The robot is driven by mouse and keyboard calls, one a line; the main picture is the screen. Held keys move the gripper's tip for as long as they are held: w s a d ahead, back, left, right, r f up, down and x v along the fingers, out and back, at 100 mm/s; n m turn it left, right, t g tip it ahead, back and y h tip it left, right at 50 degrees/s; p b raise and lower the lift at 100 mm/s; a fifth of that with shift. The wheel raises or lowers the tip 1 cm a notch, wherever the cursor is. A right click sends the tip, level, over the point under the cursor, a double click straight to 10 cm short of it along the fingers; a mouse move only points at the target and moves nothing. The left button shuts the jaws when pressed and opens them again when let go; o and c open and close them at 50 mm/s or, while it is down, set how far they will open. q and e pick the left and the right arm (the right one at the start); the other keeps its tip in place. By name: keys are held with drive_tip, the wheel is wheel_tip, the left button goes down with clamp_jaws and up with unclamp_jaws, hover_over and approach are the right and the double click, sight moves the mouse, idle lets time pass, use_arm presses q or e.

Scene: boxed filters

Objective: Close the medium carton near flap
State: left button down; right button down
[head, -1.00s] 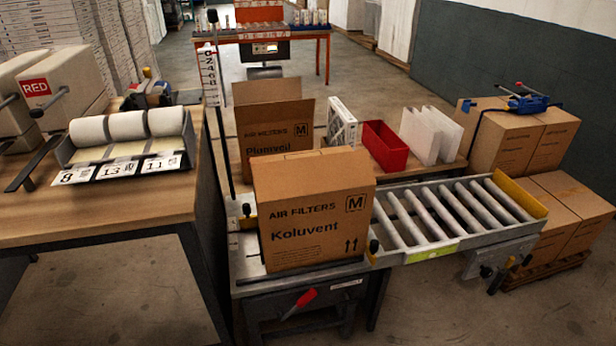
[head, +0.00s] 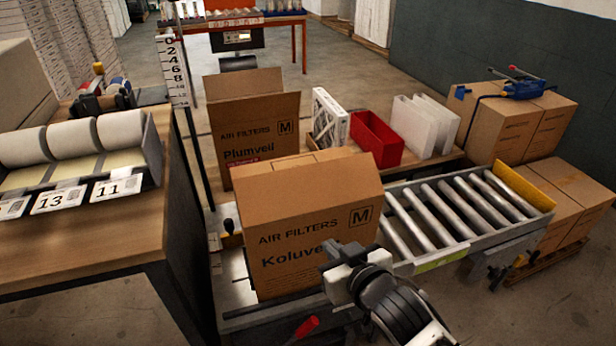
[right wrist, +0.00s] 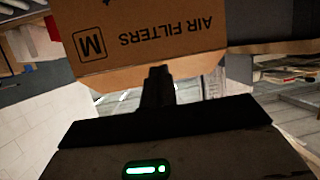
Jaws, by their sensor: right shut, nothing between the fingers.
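The medium carton (head: 312,215), brown and printed "AIR FILTERS", "M" and a partly covered brand name, stands upright on the bench at the near end of the roller conveyor. Its top panels (head: 300,180) slope; I cannot tell exactly how each flap lies. My right gripper (head: 330,257) is shut and empty, in front of the carton's printed face at its lower right. In the right wrist view the carton (right wrist: 150,35) appears upside down beyond the shut fingers (right wrist: 158,75), with a lighter panel along its lower edge. Contact is not clear. My left gripper is not in view.
An open "Plumveil" carton (head: 255,140) stands behind. A white filter (head: 330,118), a red bin (head: 372,138) and white panels (head: 425,125) sit right of it. The roller conveyor (head: 455,215) runs right. A label-roll table (head: 110,225) is at left.

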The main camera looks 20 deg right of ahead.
drive_tip(key=w+d+r+m+t+h+b, duration=0.1)
drive_tip(key=w+r, duration=0.2)
drive_tip(key=r, duration=0.2)
drive_tip(key=w+d+r+t+b, duration=0.1)
drive_tip(key=w+r+t, duration=0.1)
drive_tip(key=r, duration=0.3)
drive_tip(key=p, duration=0.1)
hover_over(312, 184)
drive_tip(key=s, duration=0.3)
drive_tip(key=shift+w+f, duration=0.25)
drive_tip(key=shift+f, duration=0.3)
drive_tip(key=shift+w+f, duration=0.8)
drive_tip(key=shift+f, duration=0.3)
drive_tip(key=shift+w+f, duration=0.4)
drive_tip(key=shift+f, duration=0.2)
drive_tip(key=shift+w, duration=0.1)
